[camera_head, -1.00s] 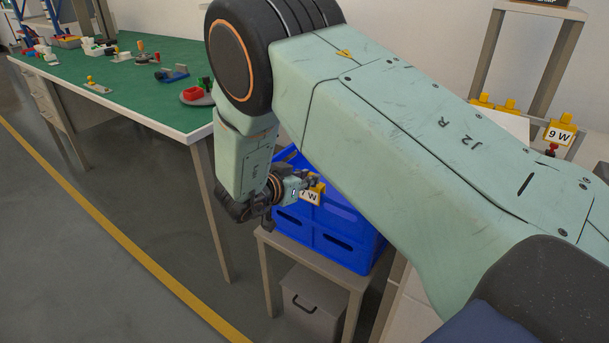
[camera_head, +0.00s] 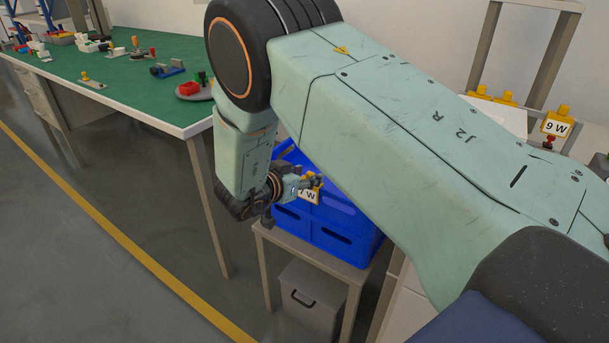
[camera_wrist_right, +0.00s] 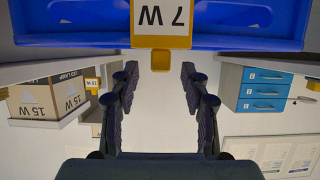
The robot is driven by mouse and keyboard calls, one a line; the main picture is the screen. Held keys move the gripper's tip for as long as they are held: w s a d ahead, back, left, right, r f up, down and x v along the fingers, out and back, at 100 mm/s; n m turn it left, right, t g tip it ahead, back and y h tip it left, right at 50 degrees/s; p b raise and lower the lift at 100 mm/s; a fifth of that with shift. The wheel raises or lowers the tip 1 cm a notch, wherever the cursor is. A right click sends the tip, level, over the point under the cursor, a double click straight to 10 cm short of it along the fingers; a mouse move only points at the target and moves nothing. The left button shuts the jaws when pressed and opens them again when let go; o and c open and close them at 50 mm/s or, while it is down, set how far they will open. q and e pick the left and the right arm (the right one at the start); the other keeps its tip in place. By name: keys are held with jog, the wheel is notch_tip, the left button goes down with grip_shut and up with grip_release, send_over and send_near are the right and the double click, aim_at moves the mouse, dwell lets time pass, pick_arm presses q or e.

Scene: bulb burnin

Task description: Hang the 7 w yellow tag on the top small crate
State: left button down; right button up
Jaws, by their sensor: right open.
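The yellow tag with a white "7 W" label (camera_head: 308,197) is at the front upper rim of the top blue crate (camera_head: 338,210). In the right wrist view, the 7 W tag (camera_wrist_right: 162,18) appears upside down against the blue crate wall (camera_wrist_right: 255,20), its yellow tab (camera_wrist_right: 161,60) standing past the rim. My right gripper (camera_wrist_right: 160,80) is open, with its fingers on either side of the tab's line and apart from it. In the head view, my right gripper (camera_head: 308,182) is beside the tag, and my own arm hides part of the crate. My left gripper is out of view.
The crates stand on a small grey table (camera_head: 320,246) with a grey box (camera_head: 311,300) beneath. A green-topped workbench (camera_head: 140,95) is at the left. A 9 W tag (camera_head: 556,124) hangs at the right. Open floor lies at the lower left.

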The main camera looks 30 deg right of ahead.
notch_tip(320, 180, up, 10)
jog(key=s+a+f+n+t+y, duration=0.1)
jog(key=s+a+f+n+y, duration=0.35)
jog(key=f, duration=0.55)
jog(key=s+a+f+n+t+y, duration=0.1)
jog(key=s+a+f+n+y, duration=0.35)
jog(key=f, duration=0.45)
jog(key=s+a+f+n+g+y, duration=0.1)
jog(key=s+f+g, duration=0.1)
jog(key=s, duration=0.8)
jog(key=s+a+f+n+g+y, duration=0.1)
jog(key=s+f+g, duration=0.2)
jog(key=s, duration=0.7)
jog(key=s+a+f+n+g+y, duration=0.1)
jog(key=s+f, duration=0.4)
jog(key=s, duration=0.5)
jog(key=shift+a+f+n+g+y, duration=0.3)
jog(key=shift+n+g+y, duration=0.15)
jog(key=shift+g, duration=0.25)
